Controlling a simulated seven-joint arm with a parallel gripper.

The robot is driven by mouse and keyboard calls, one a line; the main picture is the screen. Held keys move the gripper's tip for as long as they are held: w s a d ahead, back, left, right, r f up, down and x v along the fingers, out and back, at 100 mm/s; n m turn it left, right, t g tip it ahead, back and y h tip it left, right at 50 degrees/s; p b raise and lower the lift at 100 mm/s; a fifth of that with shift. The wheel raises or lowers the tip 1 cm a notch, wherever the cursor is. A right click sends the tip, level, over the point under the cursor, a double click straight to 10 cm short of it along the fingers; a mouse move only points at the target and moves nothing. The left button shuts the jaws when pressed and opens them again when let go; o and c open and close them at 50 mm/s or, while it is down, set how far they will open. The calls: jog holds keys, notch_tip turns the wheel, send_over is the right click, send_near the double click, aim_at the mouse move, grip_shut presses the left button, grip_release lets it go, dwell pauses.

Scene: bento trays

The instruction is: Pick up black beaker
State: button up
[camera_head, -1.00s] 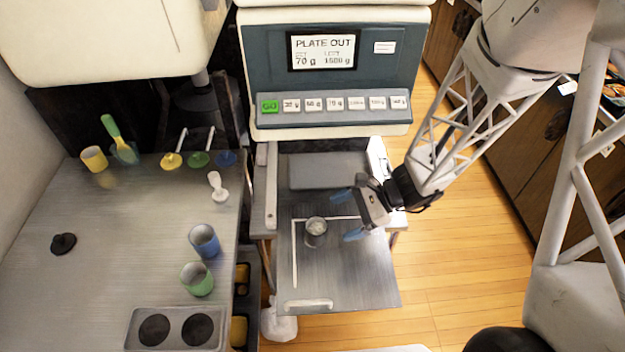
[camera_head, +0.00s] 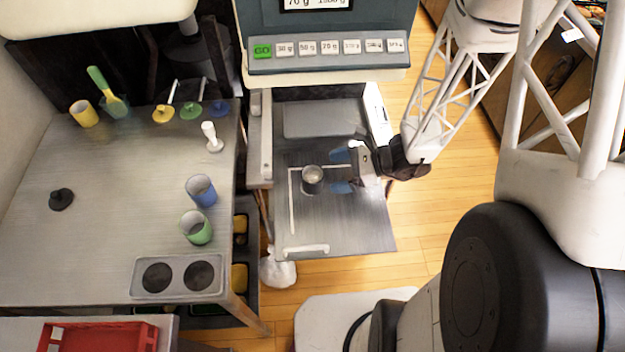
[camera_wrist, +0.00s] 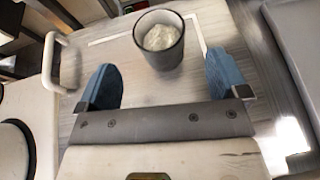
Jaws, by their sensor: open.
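The black beaker (camera_head: 312,187) stands upright on the metal pull-out tray (camera_head: 350,235) of the dispenser, inside a white corner outline. In the wrist view the beaker (camera_wrist: 158,52) is dark grey and holds pale, powdery contents. My gripper (camera_head: 340,171) is to the right of the beaker, low over the tray, with its blue fingers pointing toward it. In the wrist view my gripper (camera_wrist: 163,80) is open, with the beaker just beyond and roughly between the fingertips. A gap seems to remain, and the fingers hold nothing.
The dispenser (camera_head: 330,65) with buttons stands behind the tray. On the left table (camera_head: 110,210) are a blue cup (camera_head: 201,191), a green cup (camera_head: 196,228), a yellow cup (camera_head: 84,114) and a two-hole holder (camera_head: 179,276). A red crate (camera_head: 98,337) is at lower left.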

aim_at(323, 174)
jog(key=shift+x, duration=1.15)
jog(key=shift+a, duration=0.1)
jog(key=shift+f+x, duration=0.2)
jog(key=shift+x, duration=2.3)
jog(key=c, duration=1)
jog(key=shift+c, duration=0.2)
jog(key=shift+r, duration=0.2)
